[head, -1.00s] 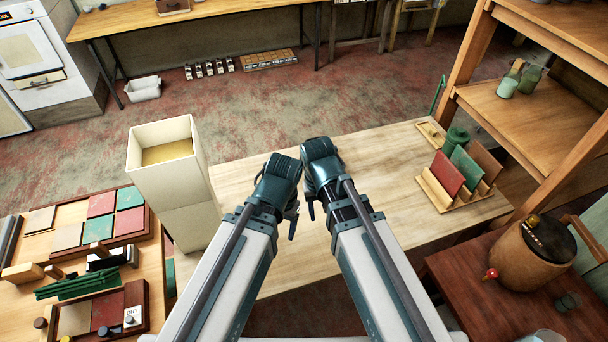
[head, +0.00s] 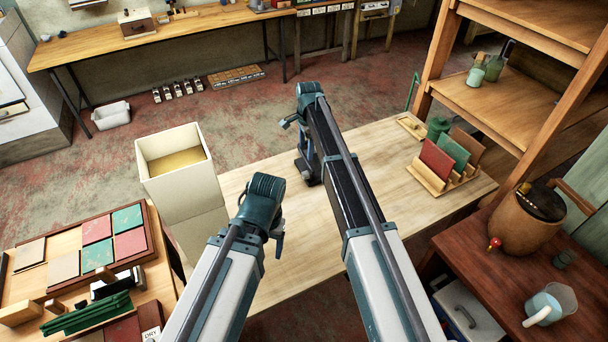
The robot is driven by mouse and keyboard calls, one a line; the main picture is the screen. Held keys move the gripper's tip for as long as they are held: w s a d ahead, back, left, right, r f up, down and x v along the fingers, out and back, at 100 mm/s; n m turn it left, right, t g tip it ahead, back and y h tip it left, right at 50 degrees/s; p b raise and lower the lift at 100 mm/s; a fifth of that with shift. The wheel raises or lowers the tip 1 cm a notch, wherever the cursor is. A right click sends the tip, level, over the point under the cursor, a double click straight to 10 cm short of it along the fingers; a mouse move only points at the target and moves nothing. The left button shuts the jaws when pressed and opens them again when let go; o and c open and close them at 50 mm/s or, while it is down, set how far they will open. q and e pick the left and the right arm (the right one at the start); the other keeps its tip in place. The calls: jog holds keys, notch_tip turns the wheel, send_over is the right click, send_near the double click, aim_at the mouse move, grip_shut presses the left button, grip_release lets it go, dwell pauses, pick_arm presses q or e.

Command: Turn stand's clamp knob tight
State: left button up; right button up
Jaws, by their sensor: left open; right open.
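A dark upright piece with a foot (head: 313,172) stands on the pale wooden table, mostly hidden behind my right arm. It may be the stand, but I cannot tell for sure. I cannot make out a clamp knob. My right gripper (head: 291,121) is open and reaches over the far part of the table, just above this dark piece. I cannot tell whether it touches anything. My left gripper (head: 279,240) is open and empty, lower and nearer, over the table's front left part.
The pale table (head: 370,165) is mostly bare. A rack of coloured panels (head: 447,170) stands at its right end. A tall cream bin (head: 180,195) stands at its left. A shelf unit (head: 520,95) and a barrel with a red tap (head: 525,220) are on the right.

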aim_at(305, 173)
pick_arm(q)
notch_tip(305, 173, down, 14)
jog(key=b, duration=1.3)
jog(key=shift+r+b, duration=0.15)
jog(key=shift+b, duration=0.15)
pick_arm(e)
jog(key=f, duration=1.3)
jog(key=shift+w+a+f, duration=0.2)
jog(key=shift+w+f, duration=0.15)
jog(key=shift+w, duration=0.05)
